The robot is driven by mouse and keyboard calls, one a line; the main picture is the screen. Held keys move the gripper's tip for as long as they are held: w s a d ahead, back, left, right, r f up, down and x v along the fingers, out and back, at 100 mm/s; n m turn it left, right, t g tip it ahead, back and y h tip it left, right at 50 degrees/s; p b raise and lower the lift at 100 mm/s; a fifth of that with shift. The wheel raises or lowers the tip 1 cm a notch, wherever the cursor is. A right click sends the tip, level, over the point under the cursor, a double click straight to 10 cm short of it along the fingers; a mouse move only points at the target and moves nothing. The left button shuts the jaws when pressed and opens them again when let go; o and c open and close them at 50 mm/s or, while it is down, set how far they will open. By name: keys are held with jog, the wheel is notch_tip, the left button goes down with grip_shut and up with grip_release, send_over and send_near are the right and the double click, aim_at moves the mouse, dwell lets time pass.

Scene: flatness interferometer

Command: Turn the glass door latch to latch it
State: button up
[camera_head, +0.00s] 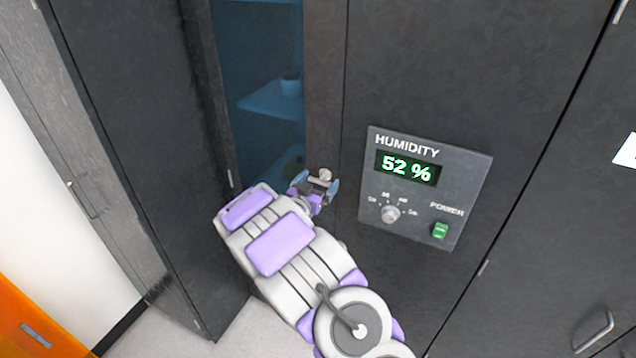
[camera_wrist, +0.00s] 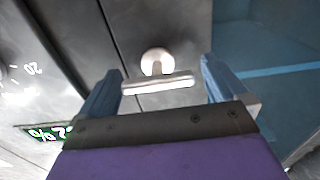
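The glass door latch (camera_head: 324,175) is a small pale metal knob with a short bar, on the dark frame beside the blue-tinted glass door (camera_head: 262,90). In the wrist view the latch (camera_wrist: 158,84) shows its round knob and bar, with the bar lying nearly level across the picture. My gripper (camera_head: 316,185) is at the latch. In the wrist view my gripper (camera_wrist: 160,75) is open, with one blue finger beyond each end of the bar. A small gap shows at each end, so the fingers do not appear to grip it.
A humidity panel (camera_head: 425,187) reading 52 % is right of the latch, with a dial (camera_head: 390,214) and a green power switch (camera_head: 440,231). A dark cabinet door (camera_head: 140,150) stands at left. An orange cabinet (camera_head: 35,325) is at lower left.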

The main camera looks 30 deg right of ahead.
jog(key=shift+c, duration=1.4)
jog(key=shift+d, duration=0.2)
jog(key=c, duration=0.6)
